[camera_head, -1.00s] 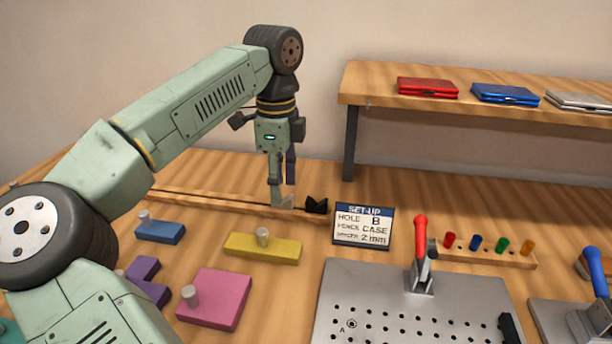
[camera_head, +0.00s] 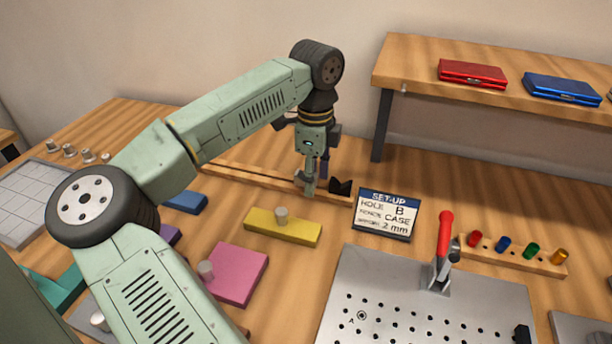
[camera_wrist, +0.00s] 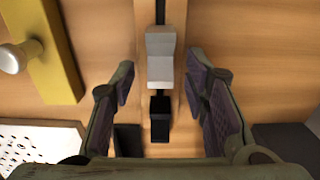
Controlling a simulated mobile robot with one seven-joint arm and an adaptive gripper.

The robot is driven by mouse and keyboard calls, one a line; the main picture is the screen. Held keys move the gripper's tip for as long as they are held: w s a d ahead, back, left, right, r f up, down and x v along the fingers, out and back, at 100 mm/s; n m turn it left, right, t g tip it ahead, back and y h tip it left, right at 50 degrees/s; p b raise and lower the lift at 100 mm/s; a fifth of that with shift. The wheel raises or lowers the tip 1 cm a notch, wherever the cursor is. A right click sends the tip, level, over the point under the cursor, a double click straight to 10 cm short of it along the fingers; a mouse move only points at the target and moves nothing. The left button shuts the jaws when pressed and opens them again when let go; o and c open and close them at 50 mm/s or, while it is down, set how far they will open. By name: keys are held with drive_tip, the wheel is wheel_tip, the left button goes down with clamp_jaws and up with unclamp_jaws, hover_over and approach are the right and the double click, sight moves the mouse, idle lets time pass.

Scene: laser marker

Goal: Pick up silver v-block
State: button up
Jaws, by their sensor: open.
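The silver v-block (camera_wrist: 160,58) sits on a narrow wooden rail, between and slightly ahead of my fingers in the wrist view. In the head view only part of the silver v-block (camera_head: 299,179) shows beside my fingers. A black v-block (camera_wrist: 160,119) is on the same rail, nearer the bottom of the wrist view. It also shows just right of my gripper in the head view (camera_head: 341,187). My gripper (camera_wrist: 160,82) is open, with one finger on each side of the rail. In the head view my gripper (camera_head: 311,186) points down at the rail.
A yellow block with a peg (camera_head: 285,227) lies in front of the rail. A set-up sign (camera_head: 387,214) stands to the right. A perforated plate (camera_head: 420,315) with a red-handled clamp (camera_head: 444,240) is at the front right. A raised shelf (camera_head: 500,65) stands behind.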

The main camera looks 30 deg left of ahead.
clamp_jaws()
idle(0.5)
